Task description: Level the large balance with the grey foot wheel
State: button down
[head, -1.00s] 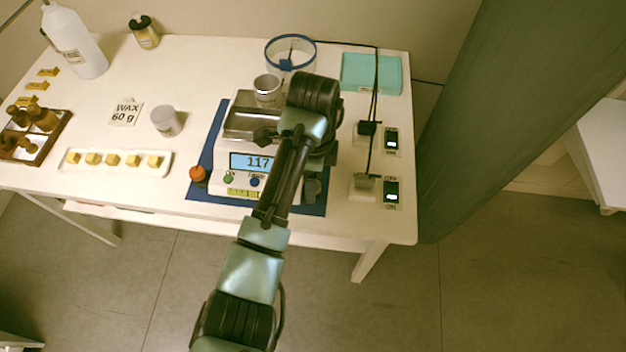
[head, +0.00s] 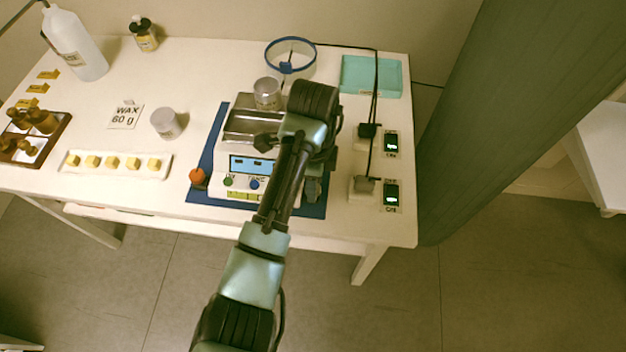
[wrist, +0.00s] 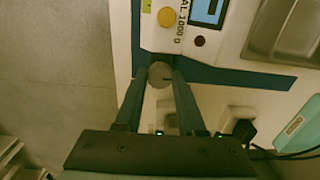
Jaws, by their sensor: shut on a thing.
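The large balance (head: 240,150) stands on a blue mat (head: 202,160), with a small cup (head: 267,93) on its metal pan (head: 245,122). Its blue display (head: 252,165) shows short dashes. The orange foot wheel (head: 197,176) is at its front left corner. In the wrist view the grey foot wheel (wrist: 159,74) sits at the balance's corner, between the two blue fingertips of my gripper (wrist: 160,79). My gripper is shut on this wheel. In the head view my arm hides much of the balance's right side.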

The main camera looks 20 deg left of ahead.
jog(key=shift+r+p, duration=0.1)
jog(key=shift+p, duration=0.2)
jog(key=n+p, duration=0.3)
jog(key=shift+r, duration=0.15)
jog(key=n+p, duration=0.4)
jog(key=n, duration=0.1)
jog(key=n+p, duration=0.2)
jog(key=n, duration=0.2)
jog(key=shift+n+p, duration=0.35)
jog(key=shift+n, duration=0.05)
jog(key=n, duration=0.2)
jog(key=n+p, duration=0.1)
jog(key=n, duration=0.1)
jog(key=shift+f+n, duration=0.2)
jog(key=shift+n, duration=0.2)
jog(key=shift+w, duration=0.1)
jog(key=c, duration=0.5)
grip_release()
